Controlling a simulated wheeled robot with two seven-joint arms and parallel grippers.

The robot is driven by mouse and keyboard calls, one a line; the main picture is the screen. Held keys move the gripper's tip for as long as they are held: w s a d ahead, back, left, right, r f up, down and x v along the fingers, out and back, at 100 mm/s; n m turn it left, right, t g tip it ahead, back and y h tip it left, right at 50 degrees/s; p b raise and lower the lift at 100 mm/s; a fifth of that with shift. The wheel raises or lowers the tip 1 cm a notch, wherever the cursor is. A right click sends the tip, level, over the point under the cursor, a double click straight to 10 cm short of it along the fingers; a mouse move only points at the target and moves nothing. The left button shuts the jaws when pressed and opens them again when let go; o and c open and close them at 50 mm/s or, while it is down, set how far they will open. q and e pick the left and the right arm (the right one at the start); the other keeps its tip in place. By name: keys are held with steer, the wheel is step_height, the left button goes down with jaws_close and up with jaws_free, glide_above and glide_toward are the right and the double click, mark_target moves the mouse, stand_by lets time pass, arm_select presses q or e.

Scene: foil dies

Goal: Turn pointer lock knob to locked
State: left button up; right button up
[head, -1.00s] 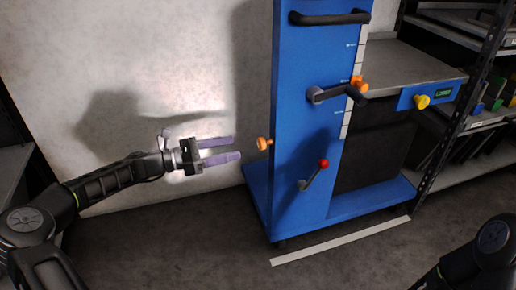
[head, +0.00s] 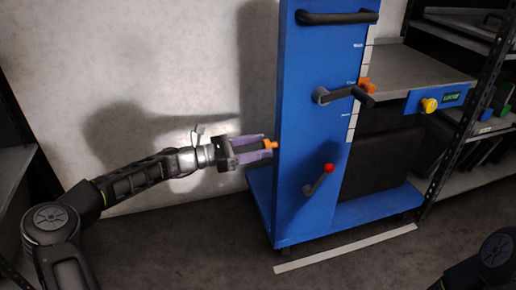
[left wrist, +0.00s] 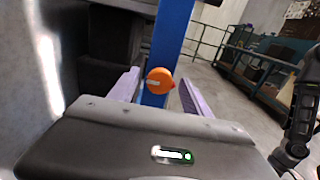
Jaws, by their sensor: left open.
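An orange knob (head: 270,144) sticks out from the left side of the blue cart column (head: 304,130). In the left wrist view the orange knob (left wrist: 160,80) shows its round face with a pale mark at left and a small red tip at right. My left gripper (head: 267,148) is open, its two purple fingers reaching toward the column with the knob between their tips. In the left wrist view gaps show between the knob and both fingers, so it is not gripped. My right gripper is out of view.
The column's front carries a black crank handle (head: 342,95), an orange piece (head: 366,85) by the scale and a red-tipped lever (head: 329,169). A grey platform (head: 415,68) with a yellow knob (head: 429,105) is at right. A wall stands behind my left arm.

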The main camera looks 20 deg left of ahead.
arm_select(q)
steer(key=shift+c, duration=0.6)
jaws_close()
